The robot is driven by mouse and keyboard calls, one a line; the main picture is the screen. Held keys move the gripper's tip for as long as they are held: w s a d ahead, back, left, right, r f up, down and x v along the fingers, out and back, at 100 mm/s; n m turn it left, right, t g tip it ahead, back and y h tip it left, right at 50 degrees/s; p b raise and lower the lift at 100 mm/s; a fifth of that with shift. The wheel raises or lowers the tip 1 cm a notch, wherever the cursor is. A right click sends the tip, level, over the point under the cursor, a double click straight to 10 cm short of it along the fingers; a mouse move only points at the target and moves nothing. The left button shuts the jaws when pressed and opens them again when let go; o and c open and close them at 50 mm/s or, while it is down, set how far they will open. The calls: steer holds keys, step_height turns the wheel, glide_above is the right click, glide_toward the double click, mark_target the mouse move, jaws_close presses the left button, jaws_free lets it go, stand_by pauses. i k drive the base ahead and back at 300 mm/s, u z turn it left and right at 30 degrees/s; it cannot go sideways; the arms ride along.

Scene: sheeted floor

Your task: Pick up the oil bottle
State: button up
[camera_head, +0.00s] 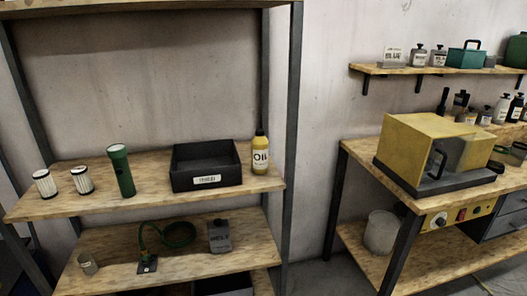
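The oil bottle (260,154) is yellow with a dark cap and a pale label reading "OIL". It stands upright near the right end of the upper visible board of the shelf rack (150,204). It is just right of a black bin, with a narrow gap or contact that I cannot tell apart. The rack's right front post rises a little to the right of the bottle. My gripper is not in view.
The black bin (206,178), a green flashlight (121,172) and two white filters (45,184) share that board. A lower board (190,262) holds a grey can and a green hose. A workbench (375,163) with a yellow machine (430,145) stands right.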

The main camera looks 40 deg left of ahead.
mark_target(259, 145)
steer(key=u, duration=0.95)
steer(key=i, duration=1)
steer(key=u, duration=0.7)
